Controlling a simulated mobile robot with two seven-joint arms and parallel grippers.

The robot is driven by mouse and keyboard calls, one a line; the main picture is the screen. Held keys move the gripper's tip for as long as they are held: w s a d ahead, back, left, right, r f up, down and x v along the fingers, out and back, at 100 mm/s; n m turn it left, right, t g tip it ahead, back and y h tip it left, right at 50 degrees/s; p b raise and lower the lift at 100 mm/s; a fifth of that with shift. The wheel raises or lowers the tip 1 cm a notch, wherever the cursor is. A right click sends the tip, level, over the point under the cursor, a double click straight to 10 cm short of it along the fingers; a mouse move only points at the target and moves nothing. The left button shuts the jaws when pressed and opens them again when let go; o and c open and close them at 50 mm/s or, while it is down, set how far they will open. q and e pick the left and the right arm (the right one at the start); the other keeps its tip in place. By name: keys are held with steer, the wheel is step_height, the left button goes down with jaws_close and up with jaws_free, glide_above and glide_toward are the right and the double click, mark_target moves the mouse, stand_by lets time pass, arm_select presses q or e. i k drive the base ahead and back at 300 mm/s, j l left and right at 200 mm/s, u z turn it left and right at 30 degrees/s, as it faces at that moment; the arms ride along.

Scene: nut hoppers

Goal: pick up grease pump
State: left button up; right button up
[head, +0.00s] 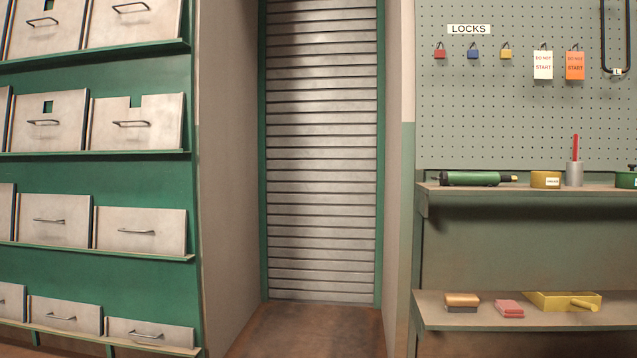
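A green cylinder with a dark cap and a thin dark nozzle with a yellowish tip, which looks like the grease pump (470,179), lies on its side on the upper shelf at the right. It lies lengthwise along the shelf near its left end, with its nozzle pointing right. Neither of my grippers shows in the head view.
The upper shelf (560,190) also holds a yellow tin (546,180) and a grey cup (574,174) with a red stick. The lower shelf (450,318) holds blocks and a yellow tray (540,300). Hopper bins (140,229) stand left. Floor (310,330) before the shutter is clear.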

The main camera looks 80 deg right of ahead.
mark_target(450, 178)
steer(key=z, duration=3.35)
